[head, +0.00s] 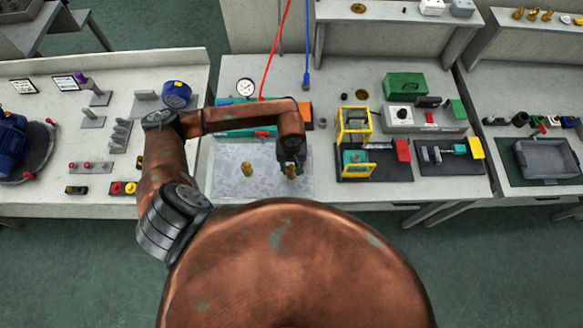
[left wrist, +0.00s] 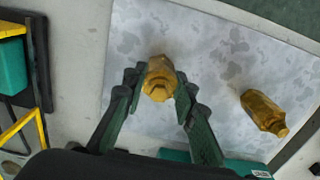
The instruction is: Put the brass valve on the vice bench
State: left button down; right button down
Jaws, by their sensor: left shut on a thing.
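A brass valve (head: 291,171) is between the fingers of my left gripper (head: 291,160), over the mottled grey plate on the middle bench. In the left wrist view the valve (left wrist: 159,78) sits between the two fingertips (left wrist: 157,86), which are shut on it. I cannot tell whether it still touches the plate. My right gripper is not in view. I cannot tell for sure which bench is the vice bench.
The grey plate (head: 228,185) has free room. A yellow-framed fixture (head: 354,125) and a black-based device (head: 450,155) stand to its right. A pressure gauge (head: 245,87) is behind it. A grey tray (head: 546,158) is on the right bench. A blue pump (head: 12,145) is far left.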

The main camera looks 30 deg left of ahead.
pick_arm(q)
jog(key=shift+f, duration=0.15)
jog(key=c, duration=1.6)
grip_release()
notch_tip(320, 180, up, 12)
jog(key=shift+r+b, duration=0.2)
jog(key=shift+b, duration=0.1)
